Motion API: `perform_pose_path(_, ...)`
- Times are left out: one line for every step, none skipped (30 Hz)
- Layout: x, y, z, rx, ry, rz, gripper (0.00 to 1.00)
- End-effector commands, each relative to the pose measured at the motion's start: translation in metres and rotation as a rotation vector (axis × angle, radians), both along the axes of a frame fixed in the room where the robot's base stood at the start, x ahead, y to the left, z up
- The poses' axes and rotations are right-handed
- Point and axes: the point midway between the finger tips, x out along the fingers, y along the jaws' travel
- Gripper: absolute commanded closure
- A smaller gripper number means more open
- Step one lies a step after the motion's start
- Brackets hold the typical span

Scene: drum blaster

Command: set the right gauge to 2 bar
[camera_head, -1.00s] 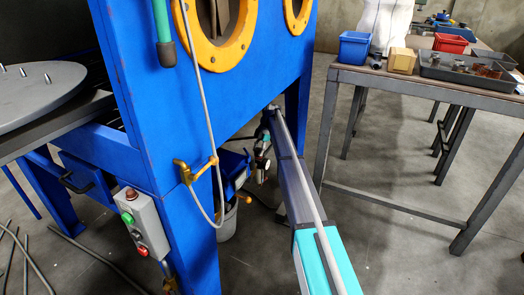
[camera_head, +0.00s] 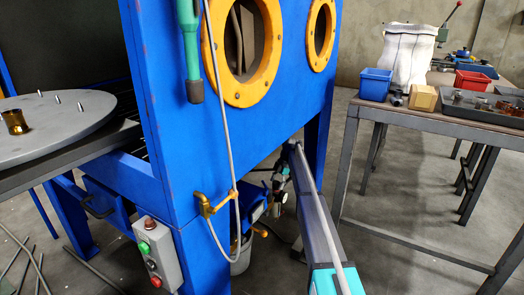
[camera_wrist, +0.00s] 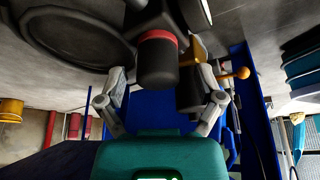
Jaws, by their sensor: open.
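In the wrist view a black knob (camera_wrist: 157,62) with a red band sits between the fingers of my gripper (camera_wrist: 160,88). The fingers are open, with space on either side of the knob; I see no contact. A second dark cylinder (camera_wrist: 188,92) is beside it, near the right finger. A round part with a pale rim (camera_wrist: 196,12) is cut off at the top; it may be a gauge, but no dial face or reading shows. In the head view my gripper (camera_head: 281,178) is small, low beside the blue cabinet (camera_head: 180,140), and the gauges cannot be made out.
A brass hook (camera_head: 214,203) with a grey hose is on the cabinet's corner. A button box (camera_head: 156,255) is at lower left. A white bucket (camera_head: 241,256) stands under the cabinet. A metal table (camera_head: 440,122) with bins is at right. The wrist view shows an orange ball-ended lever (camera_wrist: 236,74).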

Motion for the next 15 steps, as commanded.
perform_pose_path(0.000, -0.004, 0.000, 0.003, -0.007, -0.008, 0.14)
perform_pose_path(0.000, -0.006, 0.000, 0.005, -0.012, -0.014, 0.14)
perform_pose_path(0.000, -0.010, 0.000, 0.008, -0.020, -0.024, 0.14)
perform_pose_path(0.000, -0.013, 0.000, 0.010, -0.027, -0.032, 0.14)
perform_pose_path(0.001, -0.015, 0.000, 0.012, -0.032, -0.038, 0.14)
perform_pose_path(0.001, -0.019, 0.000, 0.015, -0.041, -0.047, 0.14)
perform_pose_path(0.001, -0.023, 0.000, 0.018, -0.047, -0.056, 0.14)
perform_pose_path(0.002, -0.026, 0.001, 0.021, -0.054, -0.063, 0.14)
perform_pose_path(0.002, -0.031, 0.001, 0.025, -0.064, -0.075, 0.14)
perform_pose_path(0.002, -0.034, 0.001, 0.027, -0.072, -0.084, 0.14)
perform_pose_path(0.003, -0.038, 0.001, 0.031, -0.079, -0.093, 0.14)
perform_pose_path(0.003, -0.043, 0.001, 0.034, -0.088, -0.104, 0.14)
perform_pose_path(0.001, -0.044, 0.002, 0.035, -0.093, -0.114, 0.14)
perform_pose_path(-0.005, -0.041, 0.006, 0.029, -0.083, -0.127, 0.14)
perform_pose_path(-0.011, -0.040, 0.008, 0.022, -0.075, -0.146, 0.14)
